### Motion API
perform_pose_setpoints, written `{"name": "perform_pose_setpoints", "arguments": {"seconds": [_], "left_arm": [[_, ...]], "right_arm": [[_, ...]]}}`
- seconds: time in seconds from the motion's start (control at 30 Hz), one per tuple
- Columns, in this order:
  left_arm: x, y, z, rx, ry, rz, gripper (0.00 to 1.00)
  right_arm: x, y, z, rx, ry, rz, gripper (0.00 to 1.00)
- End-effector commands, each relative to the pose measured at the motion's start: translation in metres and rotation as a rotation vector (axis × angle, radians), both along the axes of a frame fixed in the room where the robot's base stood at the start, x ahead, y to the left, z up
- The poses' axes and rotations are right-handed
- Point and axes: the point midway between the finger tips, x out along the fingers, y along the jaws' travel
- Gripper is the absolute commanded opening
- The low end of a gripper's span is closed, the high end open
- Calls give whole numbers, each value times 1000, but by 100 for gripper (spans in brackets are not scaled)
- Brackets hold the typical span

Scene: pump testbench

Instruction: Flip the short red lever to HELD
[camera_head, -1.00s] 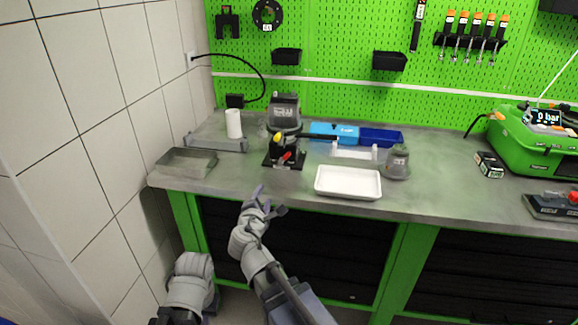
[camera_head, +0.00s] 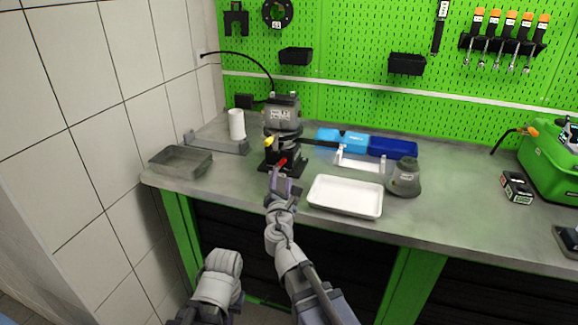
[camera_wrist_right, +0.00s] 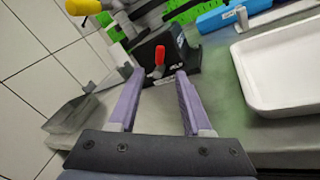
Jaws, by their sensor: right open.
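The short red lever (camera_head: 282,162) sticks up from the front of a black base (camera_head: 296,168) under the grey pump (camera_head: 283,113). In the right wrist view the red lever (camera_wrist_right: 159,56) stands nearly upright beyond and between my fingertips, and pale lettering shows on the black block beside it, too small to read surely. My right gripper (camera_head: 285,182) is open and empty, just in front of the lever; its two fingers also show in the right wrist view (camera_wrist_right: 154,85). A yellow-tipped lever (camera_head: 269,142) is left of and above the red one. My left gripper is not visible; only a grey arm part shows.
A grey metal tray (camera_head: 181,163) and a white cylinder (camera_head: 237,124) are to the left. Blue bins (camera_head: 392,147) stand behind. A black handle (camera_head: 316,144) extends right above the base.

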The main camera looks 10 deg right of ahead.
Motion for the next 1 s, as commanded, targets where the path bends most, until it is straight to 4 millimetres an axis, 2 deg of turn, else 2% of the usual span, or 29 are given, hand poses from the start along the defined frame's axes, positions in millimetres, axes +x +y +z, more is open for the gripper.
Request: {"name": "perform_pose_setpoints", "arguments": {"seconds": [0.27, 0.63, 0.77, 1.0], "left_arm": [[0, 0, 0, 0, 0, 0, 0], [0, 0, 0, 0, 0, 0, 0], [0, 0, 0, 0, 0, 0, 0], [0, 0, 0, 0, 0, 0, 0]], "right_arm": [[18, -3, 0, 2, 0, -2, 49], [71, -14, 0, 2, 0, -2, 49], [77, -16, 0, 2, 0, -1, 49], [76, -17, 0, 2, 0, -1, 47]]}}
